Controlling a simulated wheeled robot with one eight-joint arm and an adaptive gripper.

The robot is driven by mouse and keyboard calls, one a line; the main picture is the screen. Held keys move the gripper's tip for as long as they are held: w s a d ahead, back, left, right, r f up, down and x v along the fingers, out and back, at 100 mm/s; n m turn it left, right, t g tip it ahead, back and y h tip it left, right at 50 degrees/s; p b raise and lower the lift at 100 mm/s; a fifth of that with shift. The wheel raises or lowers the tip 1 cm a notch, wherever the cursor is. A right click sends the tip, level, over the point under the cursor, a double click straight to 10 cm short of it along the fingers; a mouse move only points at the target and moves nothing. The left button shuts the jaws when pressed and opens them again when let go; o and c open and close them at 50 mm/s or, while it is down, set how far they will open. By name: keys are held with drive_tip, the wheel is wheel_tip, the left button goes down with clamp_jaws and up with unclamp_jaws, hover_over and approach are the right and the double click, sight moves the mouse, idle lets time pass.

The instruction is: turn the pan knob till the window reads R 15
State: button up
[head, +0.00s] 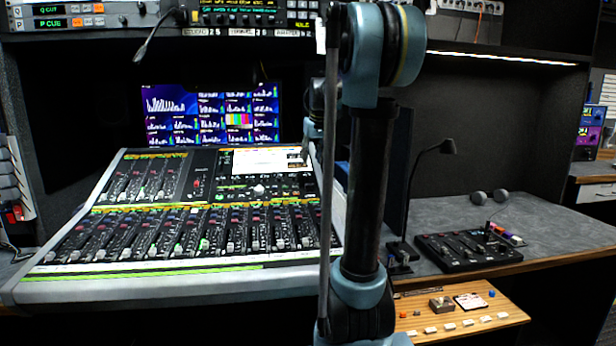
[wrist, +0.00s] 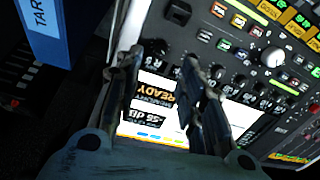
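In the wrist view my gripper (wrist: 161,60) is open, with its two dark fingers apart over the mixing console's lit screen (wrist: 150,128). A black knob (wrist: 155,46) stands at the screen's edge, close to the left fingertip; I take it for the pan knob, but cannot tell whether a finger touches it. Beside it, the readout (wrist: 158,60) between the fingers appears to read R 5, tilted in the picture. In the head view the screen (head: 262,160) shows on the console (head: 160,278), and my arm hides the gripper.
A pale round knob (wrist: 272,57) and rows of lit buttons lie right of the fingers. A blue box-like thing (wrist: 47,28) stands at the upper left. In the head view a gooseneck microphone (head: 446,147) and black switcher (head: 468,250) are on the grey desk (head: 560,220).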

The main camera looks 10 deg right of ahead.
sight(308, 176)
drive_tip(key=x, duration=0.8)
drive_tip(key=shift+w+f, duration=0.1)
drive_tip(key=shift+f, duration=0.25)
drive_tip(key=shift+a, duration=0.1)
clamp_jaws()
